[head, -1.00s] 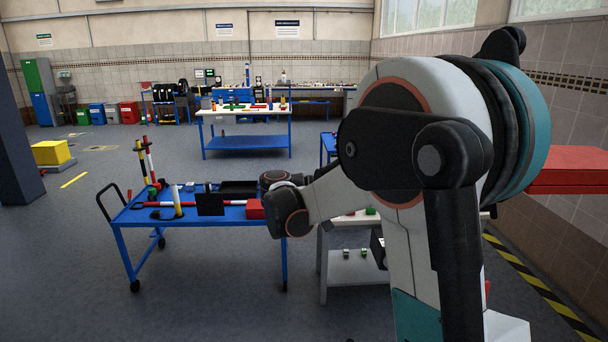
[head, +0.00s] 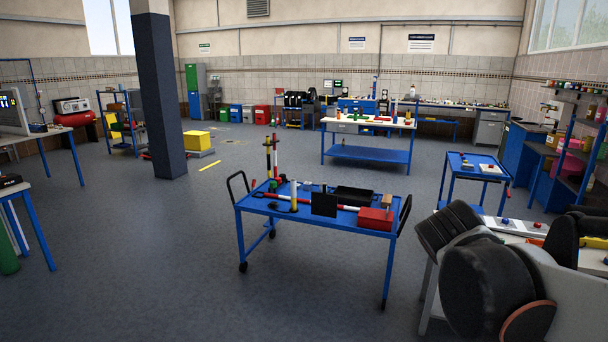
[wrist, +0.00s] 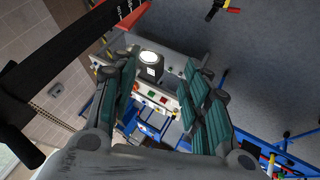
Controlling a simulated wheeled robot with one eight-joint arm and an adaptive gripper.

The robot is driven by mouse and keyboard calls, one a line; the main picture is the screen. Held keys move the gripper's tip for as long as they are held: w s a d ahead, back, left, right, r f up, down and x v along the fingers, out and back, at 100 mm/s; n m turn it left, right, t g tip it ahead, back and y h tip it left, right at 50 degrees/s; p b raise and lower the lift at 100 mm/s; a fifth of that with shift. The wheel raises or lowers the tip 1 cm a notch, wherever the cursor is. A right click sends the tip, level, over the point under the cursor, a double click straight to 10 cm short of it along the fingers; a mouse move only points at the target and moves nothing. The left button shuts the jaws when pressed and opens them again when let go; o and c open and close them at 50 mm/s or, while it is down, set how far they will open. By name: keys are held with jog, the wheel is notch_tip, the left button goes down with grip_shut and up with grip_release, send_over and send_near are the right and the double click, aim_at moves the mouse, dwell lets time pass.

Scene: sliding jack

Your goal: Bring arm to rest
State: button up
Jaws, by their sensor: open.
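My arm (head: 495,285) is folded low at the right edge of the head view. Its gripper cannot be made out there. In the wrist view my gripper (wrist: 160,68) is open, with its green-padded fingers apart on either side. Nothing is clasped between them. Beyond the gap show a dark cylinder with a bright white top (wrist: 148,62) and a pale surface with small red and green parts. How far these are from the fingers is hard to tell.
A blue trolley (head: 262,208) with striped rods, a black panel and a red box (head: 375,219) stands in the middle. A workbench (head: 368,154) stands behind it, and a smaller blue table (head: 481,172) to the right. A dark pillar (head: 160,95) stands left. Open floor (head: 140,270) lies front left.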

jog(key=s+a+f+n+t+y+b, duration=0.1)
jog(key=s+a+f+n+t+y, duration=0.1)
jog(key=a, duration=0.5)
jog(key=s+a+f+n+t+y+b, duration=0.2)
jog(key=a+f+y, duration=0.3)
jog(key=a, duration=0.3)
jog(key=shift+s+a+f+n+t, duration=0.15)
jog(key=shift+s+f+n+t, duration=0.25)
jog(key=shift+s+n, duration=0.45)
